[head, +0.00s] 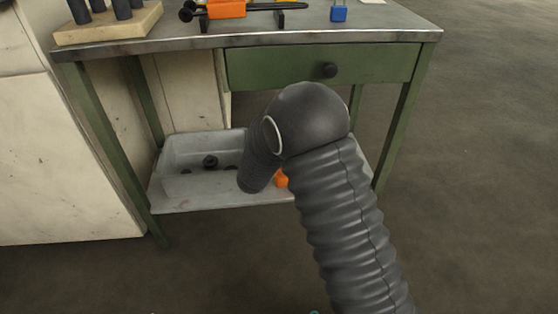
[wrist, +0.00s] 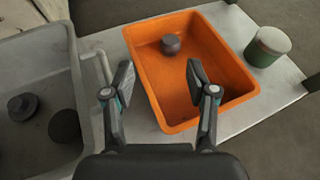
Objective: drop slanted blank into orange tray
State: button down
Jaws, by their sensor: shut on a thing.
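The orange tray (wrist: 150,88) is below my gripper in the wrist view. A dark round blank (wrist: 171,44) is at the tray's far part; I cannot make out its slant. The blank appears beyond the fingertips and apart from both fingers. In the head view, my arm hides the gripper and most of the orange tray (head: 281,179).
A grey bin (wrist: 71,60) with dark round pieces (wrist: 22,106) stands left of the tray. A greenish can with a pale lid (wrist: 267,47) stands right of it, on the same shelf (head: 220,199). The green-framed bench with a drawer (head: 290,66) is above the shelf.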

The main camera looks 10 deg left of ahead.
aim_at(281, 180)
jog(key=x, duration=0.2)
jog(key=shift+w+d+f, duration=0.1)
jog(key=shift+w+f, duration=0.15)
jog(key=shift+f+b, duration=0.35)
jog(key=shift+f, duration=1.6)
jog(key=shift+d, duration=0.1)
jog(key=shift+f+b, duration=0.35)
jog(key=shift+b, duration=0.05)
jog(key=shift+f+b, duration=0.3)
jog(key=shift+c, duration=1.4)
grip_release()
